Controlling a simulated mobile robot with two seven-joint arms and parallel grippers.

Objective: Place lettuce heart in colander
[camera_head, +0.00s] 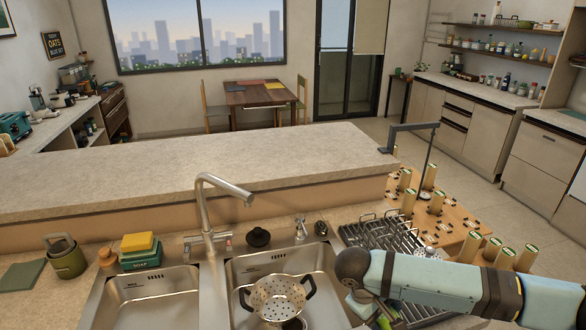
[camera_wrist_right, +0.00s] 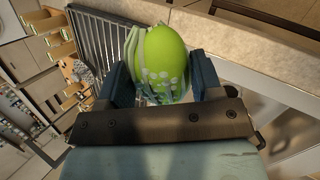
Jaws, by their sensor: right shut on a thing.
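The lettuce heart (camera_wrist_right: 160,60) is a bright green, rounded thing with a pale wrap, held between the two dark fingers of my right gripper (camera_wrist_right: 160,80) in the right wrist view. In the head view, a bit of green (camera_head: 384,322) shows at the bottom edge below my right wrist, and the arm hides much of this gripper. The colander (camera_head: 277,297) is metal with two dark handles and stands in the right sink basin. The held lettuce is to the right of the colander, apart from it. My left gripper is not in view.
A dish rack (camera_head: 378,234) lies right of the sink, with several pale cylinders on a wooden board (camera_head: 455,217) beyond. A tall faucet (camera_head: 209,207) rises behind the basins. The left basin (camera_head: 150,300) looks empty. Sponges (camera_head: 139,243) and a green pot (camera_head: 66,258) stand left.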

